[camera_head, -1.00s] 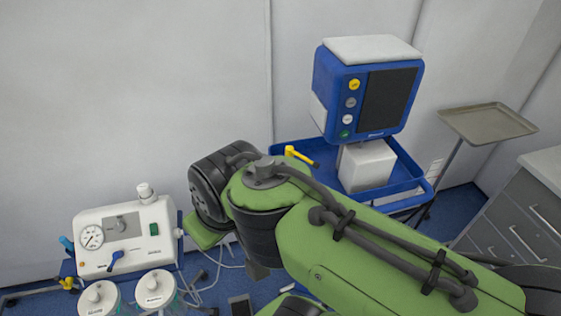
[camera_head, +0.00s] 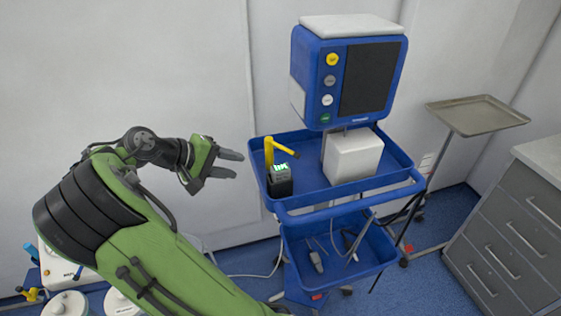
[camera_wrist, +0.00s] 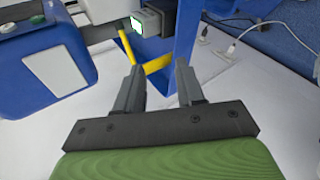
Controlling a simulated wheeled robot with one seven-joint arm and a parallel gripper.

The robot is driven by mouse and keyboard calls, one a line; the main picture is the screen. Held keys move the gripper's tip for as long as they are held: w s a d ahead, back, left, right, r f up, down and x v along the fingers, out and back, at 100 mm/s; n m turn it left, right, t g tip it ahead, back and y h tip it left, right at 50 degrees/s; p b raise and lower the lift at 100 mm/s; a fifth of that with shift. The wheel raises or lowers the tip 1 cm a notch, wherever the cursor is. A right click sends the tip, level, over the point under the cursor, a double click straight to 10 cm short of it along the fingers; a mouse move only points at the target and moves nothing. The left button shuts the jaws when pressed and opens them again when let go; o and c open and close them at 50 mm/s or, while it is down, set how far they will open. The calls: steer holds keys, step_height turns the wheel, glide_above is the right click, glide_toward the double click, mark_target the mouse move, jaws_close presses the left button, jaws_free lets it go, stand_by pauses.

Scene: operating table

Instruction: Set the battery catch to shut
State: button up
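A small black device (camera_head: 280,182) with a lit green-white screen stands at the left end of the blue cart's top tray. A yellow lever (camera_head: 286,149) sticks out above it from a yellow upright; I take it to be the battery catch, but cannot tell its setting. My gripper (camera_head: 238,166) is open and empty, left of the device and apart from it, fingers pointing right. In the wrist view the yellow lever (camera_wrist: 158,64) shows beyond and between my open fingers (camera_wrist: 160,72), and the device's screen (camera_wrist: 137,26) lies past it.
The blue tray (camera_head: 310,192) also holds a white box (camera_head: 353,156), with a blue monitor (camera_head: 312,80) above it. A metal tray stand (camera_head: 475,115) and grey drawers (camera_head: 515,225) are on the right. A white suction unit (camera_head: 57,265) is at lower left.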

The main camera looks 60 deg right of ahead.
steer(key=w+f+g+h+b, duration=0.1)
steer(key=g+h, duration=0.1)
steer(key=g+h+b, duration=0.2)
steer(key=b, duration=0.4)
glide_toward(285, 150)
steer(key=x, duration=0.8)
steer(key=shift+s+d+f+m, duration=0.1)
steer(key=shift+s+d+m, duration=0.2)
steer(key=shift+d+m, duration=0.1)
jaws_close()
